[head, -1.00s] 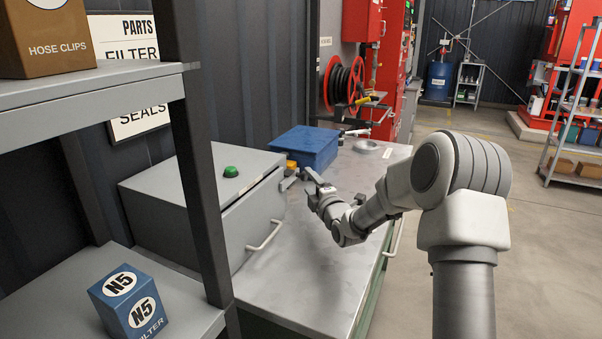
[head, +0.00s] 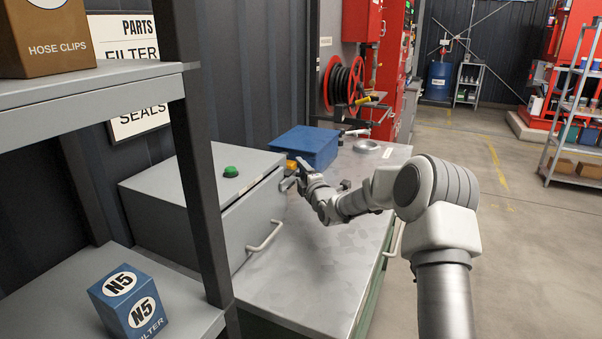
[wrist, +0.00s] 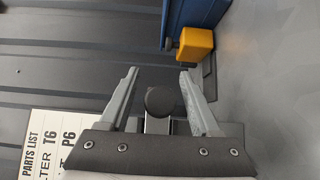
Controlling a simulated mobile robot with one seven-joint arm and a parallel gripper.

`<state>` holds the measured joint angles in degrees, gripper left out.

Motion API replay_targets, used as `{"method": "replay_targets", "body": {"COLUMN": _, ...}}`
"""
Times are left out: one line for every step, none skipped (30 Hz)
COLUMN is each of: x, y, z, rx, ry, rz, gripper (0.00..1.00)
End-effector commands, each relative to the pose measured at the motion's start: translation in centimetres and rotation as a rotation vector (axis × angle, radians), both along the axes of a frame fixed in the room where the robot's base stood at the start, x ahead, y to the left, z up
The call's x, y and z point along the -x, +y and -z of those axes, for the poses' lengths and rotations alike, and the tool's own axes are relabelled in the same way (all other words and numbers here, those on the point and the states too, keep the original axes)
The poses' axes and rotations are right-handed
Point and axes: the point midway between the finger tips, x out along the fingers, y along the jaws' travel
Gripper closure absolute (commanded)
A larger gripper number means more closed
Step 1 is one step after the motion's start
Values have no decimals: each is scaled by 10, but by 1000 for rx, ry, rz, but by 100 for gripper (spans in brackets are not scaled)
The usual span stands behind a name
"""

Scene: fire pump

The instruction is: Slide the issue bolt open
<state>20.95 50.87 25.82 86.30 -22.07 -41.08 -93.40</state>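A dark round knob (wrist: 160,101) on a pale metal bar shows in the wrist view, and I take it to be the issue bolt. My gripper (wrist: 158,72) is open, with one finger on each side of the knob and a visible gap to both. In the head view my gripper (head: 301,167) is at the far right corner of the grey cabinet (head: 225,215), beside a small grey bolt piece (head: 287,184). The knob is not clear in the head view. The cabinet has a green button (head: 231,171) on top and a pale front handle (head: 265,236).
A blue box (head: 305,146) with a yellow block (wrist: 195,45) at its corner stands close beyond the gripper. The metal bench top (head: 318,255) is clear in front. A shelf (head: 90,85) with boxes stands at the near left. A metal ring (head: 366,146) lies farther back.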

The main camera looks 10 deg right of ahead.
Motion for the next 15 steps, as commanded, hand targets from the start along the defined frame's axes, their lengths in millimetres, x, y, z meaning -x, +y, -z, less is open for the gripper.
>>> {"method": "replay_targets", "body": {"x": 0, "y": 0, "z": 0, "rx": 0, "ry": 0, "rz": 0, "gripper": 46}}
{"method": "replay_targets", "body": {"x": 0, "y": 0, "z": 0, "rx": 0, "ry": 0, "rz": 0, "gripper": 51}}
{"method": "replay_targets", "body": {"x": 0, "y": 0, "z": 0, "rx": 0, "ry": 0, "rz": 0, "gripper": 59}}
{"method": "replay_targets", "body": {"x": 0, "y": 0, "z": 0, "rx": 0, "ry": 0, "rz": 0, "gripper": 64}}
{"method": "replay_targets", "body": {"x": 0, "y": 0, "z": 0, "rx": 0, "ry": 0, "rz": 0, "gripper": 69}}
{"method": "replay_targets", "body": {"x": 0, "y": 0, "z": 0, "rx": 0, "ry": 0, "rz": 0, "gripper": 77}}
{"method": "replay_targets", "body": {"x": 0, "y": 0, "z": 0, "rx": 0, "ry": 0, "rz": 0, "gripper": 82}}
{"method": "replay_targets", "body": {"x": 0, "y": 0, "z": 0, "rx": 0, "ry": 0, "rz": 0, "gripper": 87}}
{"method": "replay_targets", "body": {"x": 0, "y": 0, "z": 0, "rx": 0, "ry": 0, "rz": 0, "gripper": 95}}
{"method": "replay_targets", "body": {"x": 0, "y": 0, "z": 0, "rx": 0, "ry": 0, "rz": 0, "gripper": 100}}
{"method": "replay_targets", "body": {"x": 0, "y": 0, "z": 0, "rx": 0, "ry": 0, "rz": 0, "gripper": 100}}
{"method": "replay_targets", "body": {"x": 0, "y": 0, "z": 0, "rx": 0, "ry": 0, "rz": 0, "gripper": 100}}
{"method": "replay_targets", "body": {"x": 0, "y": 0, "z": 0, "rx": 0, "ry": 0, "rz": 0, "gripper": 100}}
{"method": "replay_targets", "body": {"x": 0, "y": 0, "z": 0, "rx": 0, "ry": 0, "rz": 0, "gripper": 100}}
{"method": "replay_targets", "body": {"x": 0, "y": 0, "z": 0, "rx": 0, "ry": 0, "rz": 0, "gripper": 100}}
